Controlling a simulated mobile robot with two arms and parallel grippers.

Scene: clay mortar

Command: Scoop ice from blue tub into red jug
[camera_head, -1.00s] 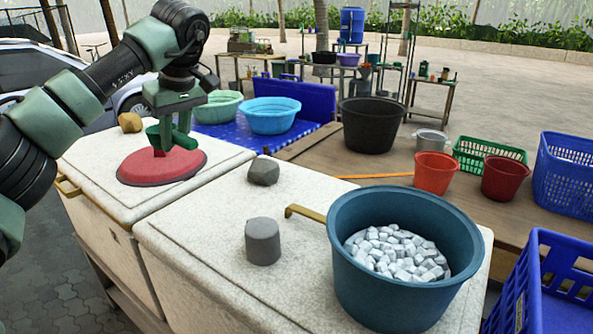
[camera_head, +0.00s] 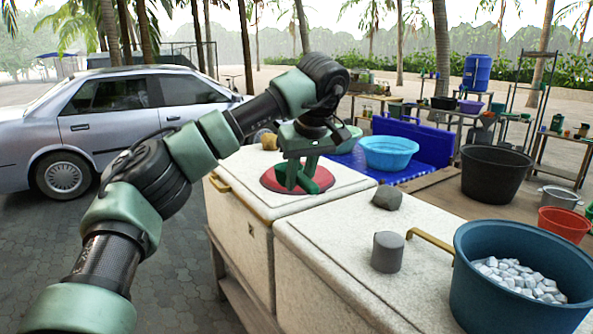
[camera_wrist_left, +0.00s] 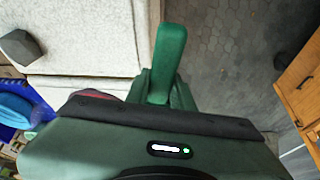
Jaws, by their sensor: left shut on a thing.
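The blue tub (camera_head: 478,275) stands on the near white chest at the right, holding many pale ice chunks (camera_head: 522,280). A red bucket-like container (camera_head: 565,222), perhaps the jug, stands on the table behind it. My left gripper (camera_head: 300,172) is over the round red lid (camera_head: 273,181) on the far chest, well left of the tub. It is shut on a green thing (camera_head: 318,181), which looks like a scoop; its shape is partly hidden. A green bar, likely its handle, shows in the left wrist view (camera_wrist_left: 168,60). My right gripper is out of view.
A grey cylinder (camera_head: 387,252) and a grey stone (camera_head: 387,197) sit on the near chest between gripper and tub. A brass handle (camera_head: 430,242) is by the tub. A black tub (camera_head: 494,174) and light blue basin (camera_head: 389,152) are behind. A car (camera_head: 120,125) stands left.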

